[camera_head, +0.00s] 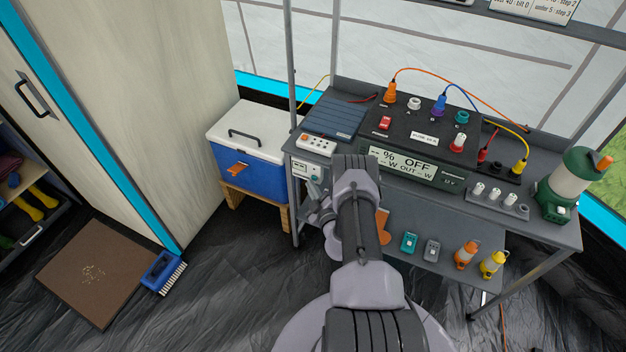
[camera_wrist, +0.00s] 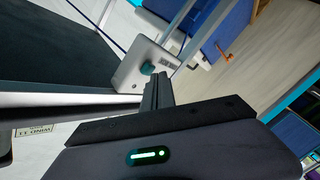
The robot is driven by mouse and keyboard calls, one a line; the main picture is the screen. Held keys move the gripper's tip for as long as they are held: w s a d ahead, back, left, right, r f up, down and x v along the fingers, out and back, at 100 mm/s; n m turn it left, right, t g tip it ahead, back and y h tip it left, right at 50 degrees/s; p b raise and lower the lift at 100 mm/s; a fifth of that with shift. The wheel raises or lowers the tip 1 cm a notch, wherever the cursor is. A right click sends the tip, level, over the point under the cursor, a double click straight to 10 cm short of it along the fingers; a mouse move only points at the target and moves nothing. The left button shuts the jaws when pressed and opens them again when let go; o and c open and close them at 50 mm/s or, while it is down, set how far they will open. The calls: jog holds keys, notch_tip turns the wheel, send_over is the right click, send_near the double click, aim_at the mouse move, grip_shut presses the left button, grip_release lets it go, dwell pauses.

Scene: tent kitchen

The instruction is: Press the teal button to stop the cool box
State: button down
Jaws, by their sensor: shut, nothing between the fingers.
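The teal button (camera_wrist: 147,69) is a round knob on a pale grey control box (camera_wrist: 130,72) in the wrist view. My gripper (camera_wrist: 157,80) is shut and empty, its dark fingertips just below and right of the button in that picture. I cannot tell whether they touch it. In the head view the pale control box (camera_head: 299,170) hangs at the left end of the workbench; I cannot make out the button there. The cool box (camera_head: 248,165), blue with a white lid, stands on a wooden stand left of the bench; it is partly in the wrist view (camera_wrist: 226,30).
The bench (camera_head: 555,225) carries a power station (camera_head: 430,130) with plugs and a display reading OFF, a white switch strip (camera_head: 316,145) and a green lantern (camera_head: 572,180). Several small lamps and devices sit on the lower shelf. A brush (camera_head: 163,272) and brown mat (camera_head: 95,270) lie on the floor.

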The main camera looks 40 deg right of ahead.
jog(key=s+a+p, duration=0.2)
jog(key=a, duration=0.3)
jog(key=shift+s+a, duration=0.15)
jog(key=shift+a, duration=0.15)
